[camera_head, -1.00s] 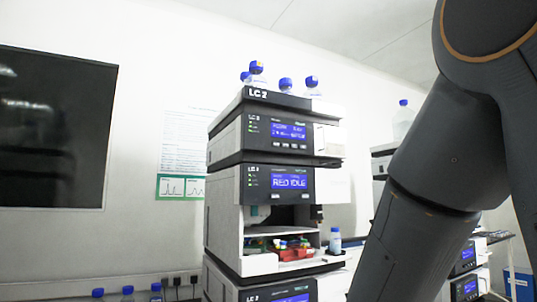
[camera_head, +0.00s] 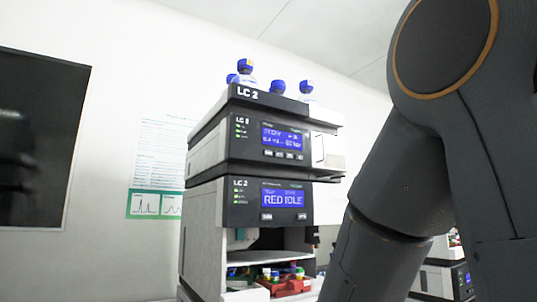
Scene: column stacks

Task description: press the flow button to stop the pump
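The LC 2 stack stands in the middle of the view. Its upper module (camera_head: 240,140) has a blue display (camera_head: 285,137) with small, partly legible text. A row of small buttons (camera_head: 284,154) sits under that display; their labels are too small to read. I cannot tell which button is the flow button. My arm fills the right side of the view, and my gripper is out of view.
Bottles with blue caps (camera_head: 277,88) stand on top of the stack. An open compartment below holds a red tray (camera_head: 290,284) with coloured vials. Another stack (camera_head: 440,280) is partly hidden behind my arm. A dark screen (camera_head: 40,140) hangs on the left wall.

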